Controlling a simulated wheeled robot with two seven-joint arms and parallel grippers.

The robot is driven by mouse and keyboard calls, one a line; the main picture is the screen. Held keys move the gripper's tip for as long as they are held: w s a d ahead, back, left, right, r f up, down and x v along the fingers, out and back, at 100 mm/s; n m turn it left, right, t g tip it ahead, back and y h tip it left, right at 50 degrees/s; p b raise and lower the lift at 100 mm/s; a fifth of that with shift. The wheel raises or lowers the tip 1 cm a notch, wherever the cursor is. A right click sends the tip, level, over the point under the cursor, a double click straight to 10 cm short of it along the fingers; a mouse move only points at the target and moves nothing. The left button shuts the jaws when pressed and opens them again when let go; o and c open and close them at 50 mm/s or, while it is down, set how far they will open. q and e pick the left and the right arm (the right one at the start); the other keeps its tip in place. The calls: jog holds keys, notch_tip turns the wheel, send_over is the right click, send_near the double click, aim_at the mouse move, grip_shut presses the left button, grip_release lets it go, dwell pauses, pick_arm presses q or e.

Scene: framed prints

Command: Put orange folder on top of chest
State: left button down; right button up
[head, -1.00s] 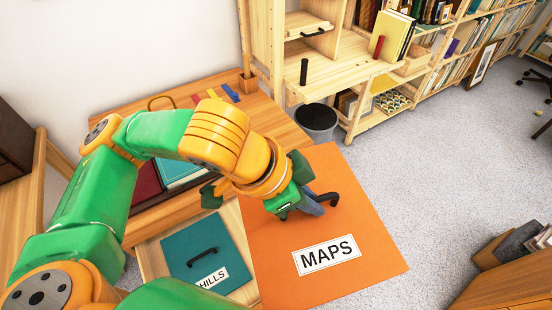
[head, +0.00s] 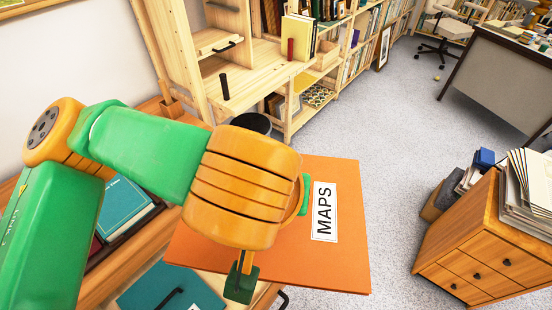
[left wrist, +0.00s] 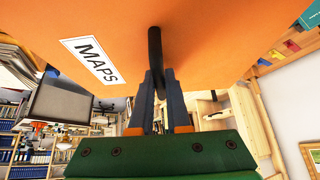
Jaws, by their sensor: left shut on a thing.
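The orange folder (head: 335,255), labelled MAPS, is a large flat board held in the air in the head view. It fills the upper part of the left wrist view (left wrist: 220,45). My left gripper (left wrist: 158,85) is shut on the folder's black handle (left wrist: 155,45). A wooden chest (head: 470,262) with drawers stands at the lower right, apart from the folder. My right gripper is not in view.
A teal folder (head: 150,285) lies below the orange one. A shelf unit (head: 245,90) stands behind. Grey carpet (head: 400,150) is open between folder and chest.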

pick_arm(q)
jog(key=a+f+m+g+h, duration=0.1)
jog(key=m, duration=0.2)
jog(key=f+m+g+h, duration=0.1)
jog(key=m+h, duration=0.1)
jog(key=m, duration=0.1)
jog(key=a+f+m+h, duration=0.1)
jog(key=m, duration=0.1)
jog(key=shift+s+a+f+m+g, duration=0.35)
jog(key=shift+s+m+g, duration=0.05)
jog(key=m+g, duration=0.1)
jog(key=m, duration=0.1)
jog(key=f+m+g+h, duration=0.1)
jog(key=m, duration=0.1)
jog(key=s+a+f+m+g, duration=0.1)
jog(key=m, duration=0.1)
jog(key=shift+a+f+m+h, duration=0.1)
jog(key=shift+f+m+h, duration=0.05)
jog(key=shift+m+h, duration=0.2)
